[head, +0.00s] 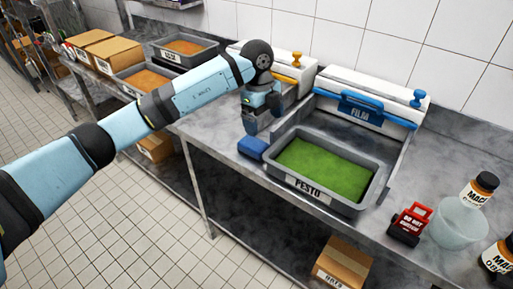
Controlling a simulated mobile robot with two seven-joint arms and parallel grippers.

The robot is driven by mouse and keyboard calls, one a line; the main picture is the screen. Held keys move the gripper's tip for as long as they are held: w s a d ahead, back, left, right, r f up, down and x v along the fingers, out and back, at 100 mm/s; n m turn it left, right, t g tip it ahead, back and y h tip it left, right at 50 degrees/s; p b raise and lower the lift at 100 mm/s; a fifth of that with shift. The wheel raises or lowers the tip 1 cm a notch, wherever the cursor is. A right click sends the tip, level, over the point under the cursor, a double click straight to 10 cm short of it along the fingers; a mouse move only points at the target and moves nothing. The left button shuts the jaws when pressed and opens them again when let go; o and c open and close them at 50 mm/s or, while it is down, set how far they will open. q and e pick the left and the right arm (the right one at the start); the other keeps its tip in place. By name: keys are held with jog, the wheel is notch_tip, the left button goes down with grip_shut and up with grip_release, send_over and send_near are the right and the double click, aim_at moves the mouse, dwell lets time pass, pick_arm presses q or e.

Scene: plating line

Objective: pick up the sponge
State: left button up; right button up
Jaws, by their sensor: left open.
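A small blue block, which looks like the sponge (252,147), lies on the steel counter (215,134) at the left of the grey pesto tray. My left gripper (251,129) points down just above and behind the sponge. Its jaws are open. The arm link and gripper body hide part of the jaws, and I cannot tell whether a fingertip touches the sponge. My right gripper is not in view.
The pesto tray (310,190) stands close to the sponge's right. A film dispenser (362,110) is behind it. The counter's front edge is near the sponge.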

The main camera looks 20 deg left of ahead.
pick_arm(q)
jog(key=w+a+r+n+y, duration=0.1)
jog(key=w+a+y, duration=0.1)
jog(key=a, duration=0.1)
send_over(254, 143)
jog(key=f, duration=0.6)
jog(key=shift+s+d+f, duration=0.15)
jog(key=shift+d+f, duration=0.2)
jog(key=shift+f, duration=0.05)
jog(key=shift+w+a+f, duration=0.1)
jog(key=shift+a+f, duration=0.05)
jog(key=shift+f, duration=0.85)
jog(key=shift+w+a+f, duration=0.1)
jog(key=shift+a+f, duration=0.05)
jog(key=shift+f, duration=0.9)
jog(key=shift+a+f, duration=0.15)
jog(key=shift+f, duration=0.85)
jog(key=c, duration=1)
